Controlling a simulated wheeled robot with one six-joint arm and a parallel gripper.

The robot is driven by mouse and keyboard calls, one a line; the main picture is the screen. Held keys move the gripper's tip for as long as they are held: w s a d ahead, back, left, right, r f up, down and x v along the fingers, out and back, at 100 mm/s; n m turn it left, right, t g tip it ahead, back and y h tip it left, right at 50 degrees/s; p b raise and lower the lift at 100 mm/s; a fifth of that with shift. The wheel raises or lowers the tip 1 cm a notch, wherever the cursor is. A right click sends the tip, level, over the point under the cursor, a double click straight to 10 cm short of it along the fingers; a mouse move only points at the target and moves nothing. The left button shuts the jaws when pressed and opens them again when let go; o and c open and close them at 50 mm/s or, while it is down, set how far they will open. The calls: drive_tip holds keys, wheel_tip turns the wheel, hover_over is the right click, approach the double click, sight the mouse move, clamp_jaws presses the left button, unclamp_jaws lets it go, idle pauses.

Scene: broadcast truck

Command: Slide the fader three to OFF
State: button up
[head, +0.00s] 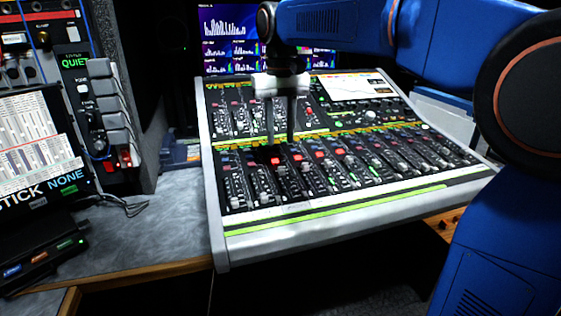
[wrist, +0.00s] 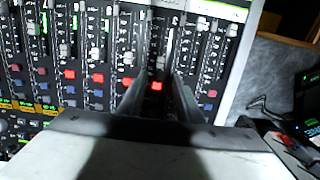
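The mixing console (head: 330,205) carries a lower row of faders with red and dark buttons. My gripper (head: 283,138) points down over the left part of this row, its two dark fingers apart. In the wrist view my gripper (wrist: 163,35) straddles a channel strip with a pale fader cap (wrist: 160,63) and a lit red button (wrist: 156,86). This strip appears third from the console's left end, which is at the right in the wrist view; I cannot read its label. The cap lies between the fingers with no clear contact. Finger depth is hard to judge.
Neighbouring fader caps stand close on both sides, such as one pale cap (wrist: 203,25). A screen (head: 232,35) stands behind the console.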

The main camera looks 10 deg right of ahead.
sight(281, 167)
wheel_tip(281, 167, down, 8)
drive_tip(key=shift+f, duration=0.2)
idle(0.3)
clamp_jaws()
